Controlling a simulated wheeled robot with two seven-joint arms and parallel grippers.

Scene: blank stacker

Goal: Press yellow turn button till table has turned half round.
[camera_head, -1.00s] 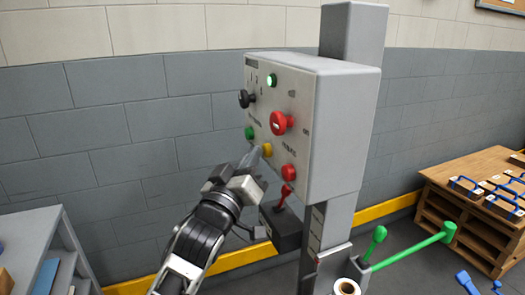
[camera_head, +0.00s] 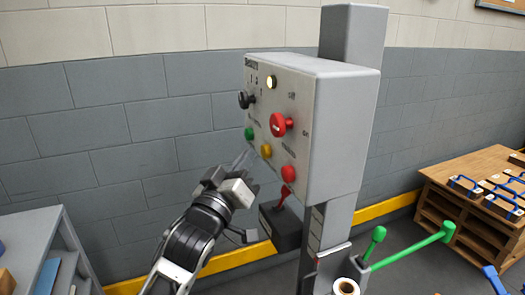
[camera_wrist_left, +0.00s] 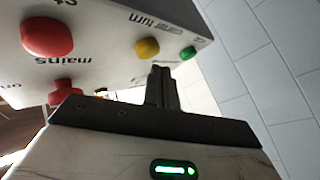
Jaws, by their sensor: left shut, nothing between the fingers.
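The yellow turn button (camera_head: 266,151) is on the face of the grey control box (camera_head: 338,135), between a green button (camera_head: 249,133) and a red button (camera_head: 288,173). In the left wrist view, the yellow button (camera_wrist_left: 147,48) shows beside the word "turn". My left gripper (camera_head: 243,158) is shut and empty, with its fingertips just left of the yellow button and apart from it. Its closed fingers (camera_wrist_left: 161,75) also show below the button in the wrist view. A lamp (camera_head: 271,82) at the top of the box glows yellowish. The turning table is not clearly seen.
A large red knob (camera_head: 281,125) and a black selector (camera_head: 246,99) stick out of the box. A red-handled lever (camera_head: 284,197) sits below it. Green handles (camera_head: 412,248) and a blue part (camera_head: 493,279) are at the lower right. A wooden rack (camera_head: 475,200) stands at the right.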

